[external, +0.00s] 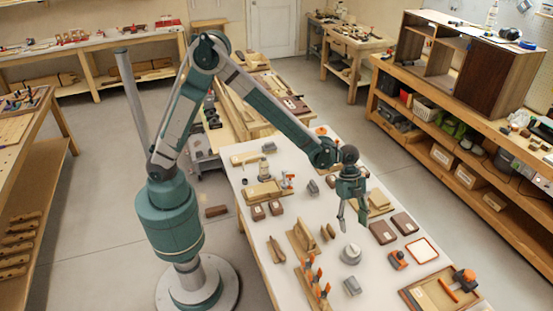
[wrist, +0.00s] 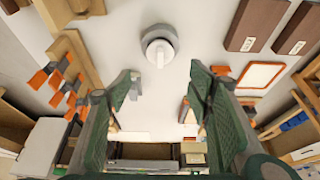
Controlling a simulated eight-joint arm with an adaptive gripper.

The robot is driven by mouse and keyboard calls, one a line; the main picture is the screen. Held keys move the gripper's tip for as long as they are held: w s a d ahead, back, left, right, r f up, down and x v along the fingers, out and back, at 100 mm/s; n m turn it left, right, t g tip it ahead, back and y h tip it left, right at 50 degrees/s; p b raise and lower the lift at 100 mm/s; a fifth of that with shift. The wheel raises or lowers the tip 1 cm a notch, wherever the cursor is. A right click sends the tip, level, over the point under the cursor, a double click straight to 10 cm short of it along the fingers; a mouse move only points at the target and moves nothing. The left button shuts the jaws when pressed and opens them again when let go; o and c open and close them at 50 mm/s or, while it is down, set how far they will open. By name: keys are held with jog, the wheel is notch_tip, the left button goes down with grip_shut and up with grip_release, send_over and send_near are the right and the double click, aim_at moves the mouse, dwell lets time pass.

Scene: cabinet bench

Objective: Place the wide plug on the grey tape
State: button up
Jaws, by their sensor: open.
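A pale round plug-like piece (external: 350,250) stands on the white bench, with a wider grey round part (external: 349,259) under it. In the wrist view the pale piece (wrist: 160,52) overlaps the grey round part (wrist: 154,31). These look like the wide plug on the grey tape, but I cannot tell for sure that they are two separate things. My gripper (external: 352,223) is above them, pointing down, apart from them. In the wrist view my gripper (wrist: 162,92) is open, with nothing between its fingers.
A wooden rack with orange-handled tools (external: 313,281) and a grey block (external: 352,286) stand nearby. To the right are brown boxes (external: 383,232), an orange tool (external: 398,260) and an orange-rimmed white panel (external: 421,250). Bare bench surrounds the round pieces.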

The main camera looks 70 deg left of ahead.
jog(key=s+a+r+n+t, duration=0.1)
jog(key=s+a+r+n, duration=0.2)
jog(key=a+r, duration=0.45)
jog(key=s+a+r+n+t+y, duration=0.1)
jog(key=s+a+r+n+t, duration=0.3)
jog(key=a, duration=0.6)
jog(key=s+a+r+n+g, duration=0.1)
jog(key=s+a+r+n, duration=0.1)
jog(key=a+r, duration=0.6)
jog(key=s+a+n+t+y, duration=0.3)
jog(key=s+a+n, duration=0.6)
jog(key=s+a, duration=1.1)
jog(key=shift+a+f+y, duration=0.15)
jog(key=shift+a+y, duration=0.15)
jog(key=shift+a, duration=0.65)
jog(key=shift+s, duration=0.1)
